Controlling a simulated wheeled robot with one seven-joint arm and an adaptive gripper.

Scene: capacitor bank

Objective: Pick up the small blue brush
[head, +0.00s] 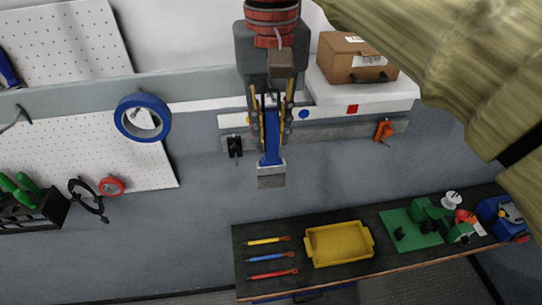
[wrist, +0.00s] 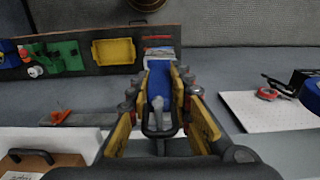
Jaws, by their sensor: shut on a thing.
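The small blue brush (head: 271,135) hangs below my gripper (head: 270,115) in the head view, with its blue handle up and its pale grey bristle end pointing down. My gripper is shut on the blue handle, with a yellow-lined finger on each side. The brush is held in the air in front of the grey wall, clear of the bench. In the wrist view the blue brush (wrist: 159,82) lies between the fingers of my gripper (wrist: 160,88), with its bristle end pointing away. The top of the handle is partly hidden by the gripper in the head view.
A dark bench (head: 300,284) below holds a yellow tray (head: 340,244), several coloured tools and a green mat (head: 393,217). A brown case (head: 355,58) sits on a white shelf at upper right.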

